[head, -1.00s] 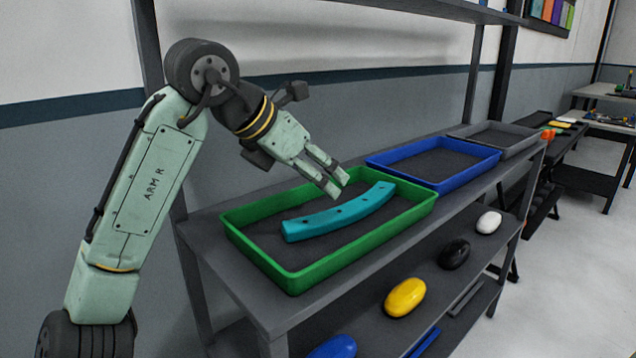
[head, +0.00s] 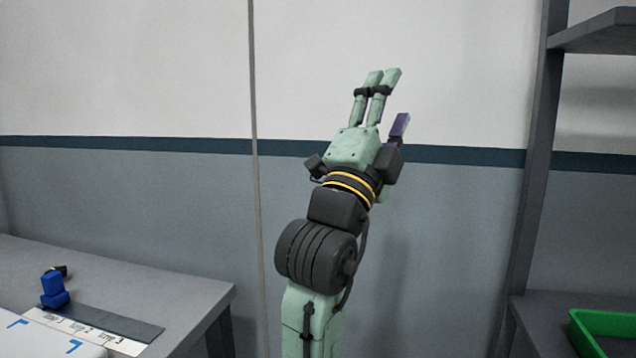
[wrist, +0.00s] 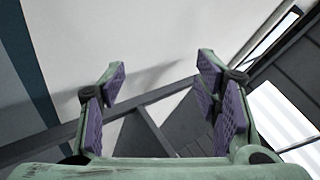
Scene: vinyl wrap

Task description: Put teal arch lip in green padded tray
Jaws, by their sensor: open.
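My gripper (head: 388,98) is raised in front of the wall in the head view, its fingers pointing up and apart, with nothing between them. In the wrist view my gripper (wrist: 160,95) shows its purple pads spread wide and empty. The green padded tray (head: 602,338) shows only its left corner at the lower right edge of the head view. Its inside is mostly cut off, and the teal arch lip is not in view now.
A grey table (head: 150,285) at the lower left holds a blue object (head: 54,288) and a labelled strip (head: 85,333). A dark shelf upright (head: 530,170) stands at the right, beside the tray. The wall (head: 130,70) fills the background.

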